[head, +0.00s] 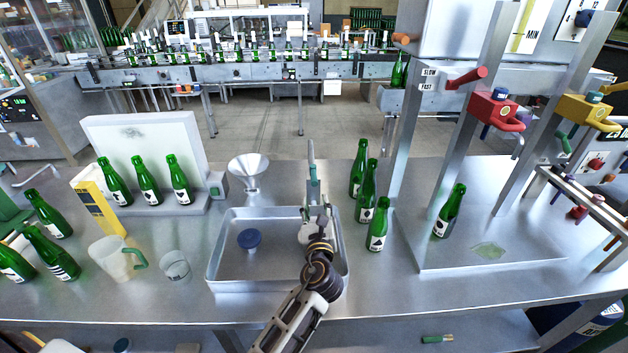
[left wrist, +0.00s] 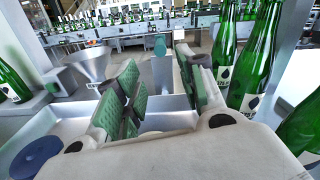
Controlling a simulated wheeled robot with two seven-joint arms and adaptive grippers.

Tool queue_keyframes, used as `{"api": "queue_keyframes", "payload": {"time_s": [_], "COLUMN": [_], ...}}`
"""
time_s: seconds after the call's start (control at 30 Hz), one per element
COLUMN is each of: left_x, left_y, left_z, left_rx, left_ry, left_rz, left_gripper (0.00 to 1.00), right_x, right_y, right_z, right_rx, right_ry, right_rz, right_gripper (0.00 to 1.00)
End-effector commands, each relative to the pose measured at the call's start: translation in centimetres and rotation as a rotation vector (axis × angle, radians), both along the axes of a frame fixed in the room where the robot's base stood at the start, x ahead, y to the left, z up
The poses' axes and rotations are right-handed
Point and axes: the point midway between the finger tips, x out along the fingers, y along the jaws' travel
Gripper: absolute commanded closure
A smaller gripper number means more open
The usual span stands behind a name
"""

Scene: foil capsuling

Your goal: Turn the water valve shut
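A slim grey metal post (head: 311,152) stands at the back edge of the shallow metal tray (head: 213,262); a teal part shows on it. In the left wrist view the post (left wrist: 162,75) carries a teal knob (left wrist: 160,46) and looks like the water valve. I cannot tell its turn position or see any water. My left gripper (head: 317,212) is above the tray's right part, in front of the post. In the wrist view its two green-padded fingers (left wrist: 160,92) are spread with nothing between them; the post appears beyond the gap. My right gripper is not in view.
Green bottles (head: 367,190) stand close right of the tray. A red-headed machine (head: 494,108) stands at right.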

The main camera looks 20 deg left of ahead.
Motion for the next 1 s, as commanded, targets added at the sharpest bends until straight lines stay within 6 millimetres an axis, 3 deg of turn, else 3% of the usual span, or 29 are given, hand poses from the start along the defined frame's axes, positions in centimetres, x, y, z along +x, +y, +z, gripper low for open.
{"api": "queue_keyframes", "payload": {"time_s": [1.0], "left_x": [9.1], "left_y": [3.3], "left_z": [0.2], "left_rx": [0.001], "left_ry": [-0.002], "left_rz": [0.000], "left_gripper": [0.61], "right_x": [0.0], "right_y": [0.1], "right_z": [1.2], "right_rx": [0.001], "right_ry": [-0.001], "right_rz": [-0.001], "right_gripper": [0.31]}}
